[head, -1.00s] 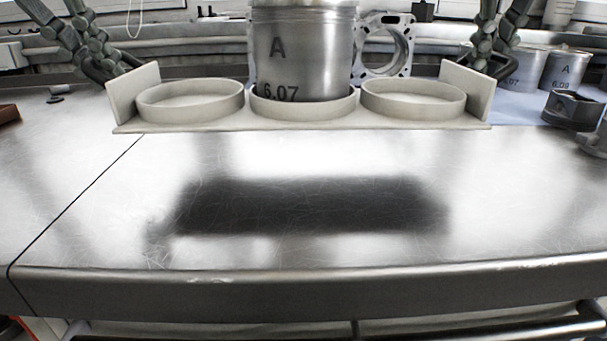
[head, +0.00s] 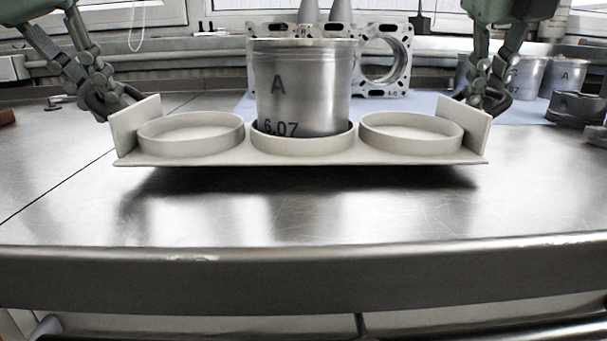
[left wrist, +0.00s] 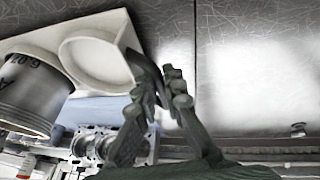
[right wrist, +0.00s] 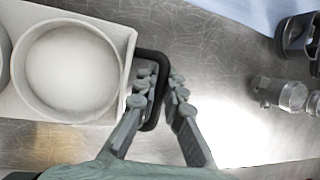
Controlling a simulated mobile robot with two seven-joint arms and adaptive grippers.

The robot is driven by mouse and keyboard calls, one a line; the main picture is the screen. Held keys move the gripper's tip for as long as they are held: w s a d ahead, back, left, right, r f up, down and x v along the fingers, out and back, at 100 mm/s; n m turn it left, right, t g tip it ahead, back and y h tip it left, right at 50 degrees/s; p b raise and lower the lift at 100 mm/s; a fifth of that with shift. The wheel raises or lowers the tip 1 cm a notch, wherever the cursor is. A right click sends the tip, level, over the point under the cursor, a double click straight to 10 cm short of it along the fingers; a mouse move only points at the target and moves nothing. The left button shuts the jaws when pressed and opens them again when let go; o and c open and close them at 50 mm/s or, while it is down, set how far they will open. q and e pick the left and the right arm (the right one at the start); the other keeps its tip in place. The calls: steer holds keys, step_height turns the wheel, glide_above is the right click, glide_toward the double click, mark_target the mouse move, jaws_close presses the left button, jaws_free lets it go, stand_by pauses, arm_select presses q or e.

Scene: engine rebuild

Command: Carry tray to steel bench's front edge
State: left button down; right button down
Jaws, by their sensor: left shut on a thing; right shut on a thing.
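The pale tray (head: 200,155) has three round ring seats in a row and an upright wall at each end. It is level above the steel bench (head: 300,226), near its front edge, with a dark reflection beneath; the exact gap is unclear. A steel cylinder liner marked "A 6.07" (head: 302,90) stands upright in the middle seat. The two outer seats are empty. My left gripper (head: 118,105) is shut at the tray's left end. My right gripper (head: 482,105) is shut at the right end, on a dark handle (right wrist: 158,105) in the right wrist view.
A machined engine block (head: 403,70) stands behind the tray on a blue mat (head: 425,102). More liners (head: 520,78) stand at the back right. Dark metal parts (head: 575,108) lie at the right. The bench between tray and front edge is clear.

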arm_select(q)
steer(key=shift+f+b, duration=0.3)
steer(key=shift+f, duration=0.45)
arm_select(e)
steer(key=shift+s+d+f, duration=0.15)
steer(key=shift+d+f, duration=0.05)
steer(key=shift+f, duration=0.35)
arm_select(q)
steer(key=c, duration=1.6)
jaws_free()
steer(key=shift+d+f, duration=0.1)
steer(key=shift+d, duration=0.05)
arm_select(e)
steer(key=c, duration=1.6)
jaws_free()
steer(key=shift+s, duration=0.1)
steer(key=shift+w+a, duration=0.3)
steer(key=shift+w, duration=0.1)
arm_select(q)
steer(key=v, duration=0.9)
steer(key=shift+r, duration=0.25)
arm_select(e)
steer(key=v, duration=1.2)
arm_select(q)
steer(key=shift+s, duration=0.1)
arm_select(e)
steer(key=shift+a, duration=0.1)
